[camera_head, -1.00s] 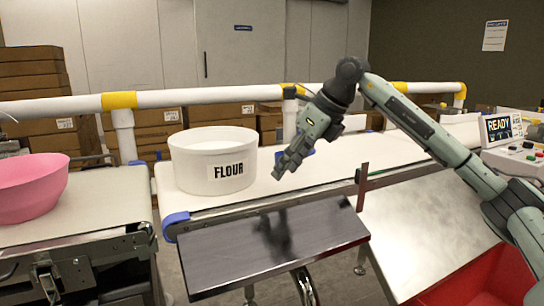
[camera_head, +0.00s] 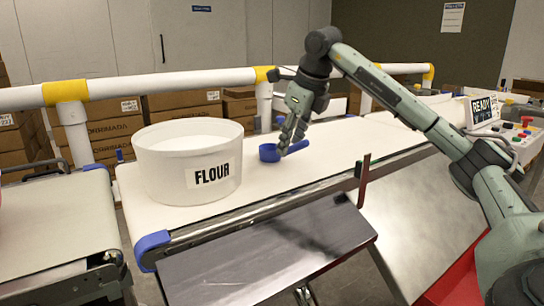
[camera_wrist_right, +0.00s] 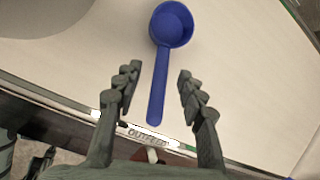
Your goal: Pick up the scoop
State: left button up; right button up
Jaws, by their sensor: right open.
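The blue scoop (camera_head: 283,150) lies on the white belt (camera_head: 330,142), to the right of the flour tub. In the right wrist view the scoop (camera_wrist_right: 157,85) shows its round bowl at the top and its handle pointing down between my fingers. My right gripper (camera_head: 287,148) is above the scoop and hides part of it in the head view. In the right wrist view my right gripper (camera_wrist_right: 155,80) is open, with one finger on each side of the handle and clear gaps between. My left gripper is not in view.
The large white tub labelled FLOUR (camera_head: 190,158) stands on the belt at left. A white guard rail (camera_head: 170,86) with yellow joints runs behind the belt. A thin dark-red post (camera_head: 363,180) rises at the belt's front edge. The belt to the right is clear.

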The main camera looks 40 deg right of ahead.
jog(key=x, duration=0.3)
jog(key=shift+f, duration=0.2)
grip_shut()
